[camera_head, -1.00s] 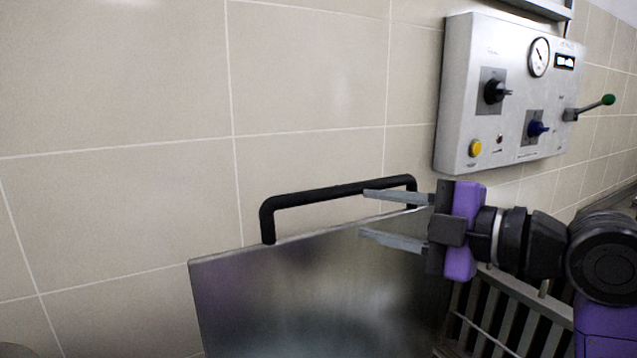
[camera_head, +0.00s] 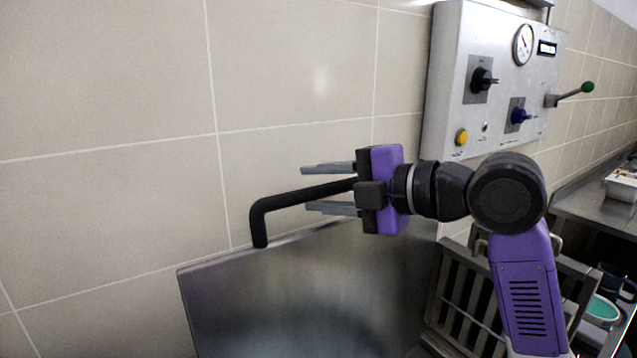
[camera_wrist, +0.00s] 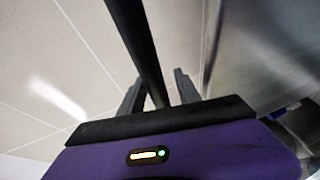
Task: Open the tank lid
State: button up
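The tank lid (camera_head: 310,290) is a flat steel panel that stands raised and steeply tilted in front of the tiled wall. Its black bar handle (camera_head: 290,198) runs along the top edge and also shows in the wrist view (camera_wrist: 143,45). My gripper (camera_head: 317,188) is open at the handle's right part, with its grey fingers pointing left. In the wrist view the bar passes between the two fingers (camera_wrist: 158,88), with gaps beside it. The handle's right end is hidden behind my gripper.
A control panel (camera_head: 447,110) with knobs, a gauge and a green-tipped lever (camera_head: 587,88) is on the wall to the right. A slatted metal rack (camera_head: 455,290) stands right of the lid, and a steel counter (camera_head: 590,205) lies beyond. The wall left of the lid is clear.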

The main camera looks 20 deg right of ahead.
jog(key=shift+w+a, duration=0.1)
jog(key=shift+w, duration=0.05)
grip_shut()
jog(key=shift+f, duration=0.1)
dwell(1.3)
